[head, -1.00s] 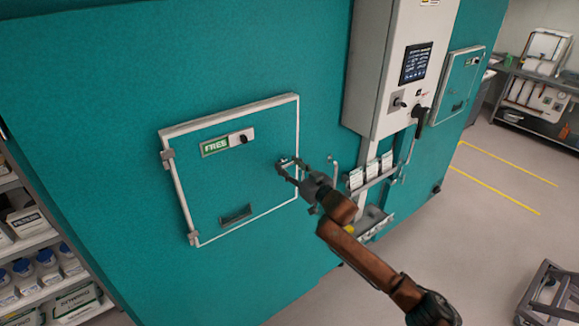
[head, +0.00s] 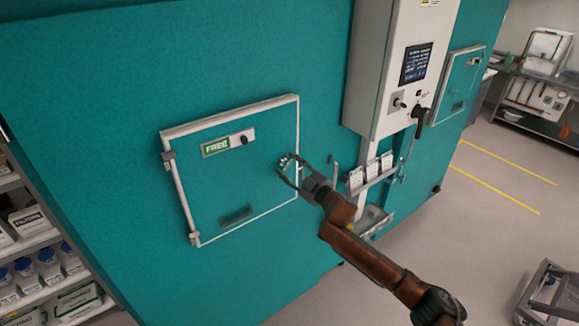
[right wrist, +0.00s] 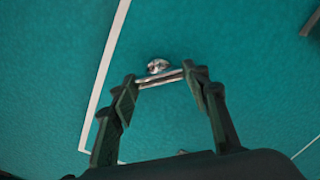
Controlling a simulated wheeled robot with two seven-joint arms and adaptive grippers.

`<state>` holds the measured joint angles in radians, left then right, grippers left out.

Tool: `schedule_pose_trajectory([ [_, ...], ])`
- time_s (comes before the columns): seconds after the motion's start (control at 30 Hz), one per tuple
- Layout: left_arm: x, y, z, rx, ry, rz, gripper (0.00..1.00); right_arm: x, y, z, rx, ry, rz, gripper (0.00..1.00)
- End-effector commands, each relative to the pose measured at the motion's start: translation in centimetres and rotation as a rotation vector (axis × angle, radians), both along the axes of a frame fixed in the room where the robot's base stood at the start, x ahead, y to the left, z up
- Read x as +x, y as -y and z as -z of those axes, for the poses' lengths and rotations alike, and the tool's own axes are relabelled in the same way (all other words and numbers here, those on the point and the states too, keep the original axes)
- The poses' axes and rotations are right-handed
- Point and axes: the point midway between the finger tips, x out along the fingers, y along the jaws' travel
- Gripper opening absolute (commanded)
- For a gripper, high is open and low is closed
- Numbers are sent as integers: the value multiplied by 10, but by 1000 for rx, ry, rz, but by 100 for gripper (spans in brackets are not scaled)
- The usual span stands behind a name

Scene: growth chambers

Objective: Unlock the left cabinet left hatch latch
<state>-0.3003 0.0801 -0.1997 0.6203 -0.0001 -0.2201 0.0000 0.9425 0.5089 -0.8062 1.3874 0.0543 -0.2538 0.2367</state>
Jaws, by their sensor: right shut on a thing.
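The left hatch (head: 215,180) is a teal door with a white frame, closed flush in the teal cabinet wall. A sign on it reads "FREE". The small metal latch (right wrist: 158,68) is a round knob with a flat bar, near the hatch's right edge; in the head view the latch (head: 284,162) is partly hidden by my fingers. My right gripper (head: 290,163) is at the latch. In the right wrist view my right gripper (right wrist: 162,78) has its fingertips on both ends of the bar, shut on it. My left gripper is not in view.
A white control box (head: 385,70) stands right of the hatch, with a small rack of labelled packs (head: 370,174) below it. Shelves with bottles (head: 47,262) are at the lower left. Another hatch (head: 458,85) is farther right. The floor at right is mostly clear.

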Motion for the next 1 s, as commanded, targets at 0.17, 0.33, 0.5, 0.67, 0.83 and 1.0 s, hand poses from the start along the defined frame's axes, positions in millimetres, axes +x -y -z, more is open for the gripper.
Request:
schedule_pose_trajectory([
  [0.17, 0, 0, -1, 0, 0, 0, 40, 0, 0, -1, -135, 100, 0, 19],
  [0.33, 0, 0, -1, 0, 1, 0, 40, 0, 0, 0, -266, 193, 1, 19],
  [0.5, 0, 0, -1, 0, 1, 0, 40, 0, 0, 1, -394, 286, 1, 19],
  [0.67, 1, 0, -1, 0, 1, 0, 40, 0, -1, 1, -502, 366, 0, 19],
  [0.83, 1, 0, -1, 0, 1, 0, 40, 0, -1, 1, -595, 433, 1, 19],
  [1.0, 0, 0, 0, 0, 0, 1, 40, 0, 0, 2, -660, 480, 1, 19],
])
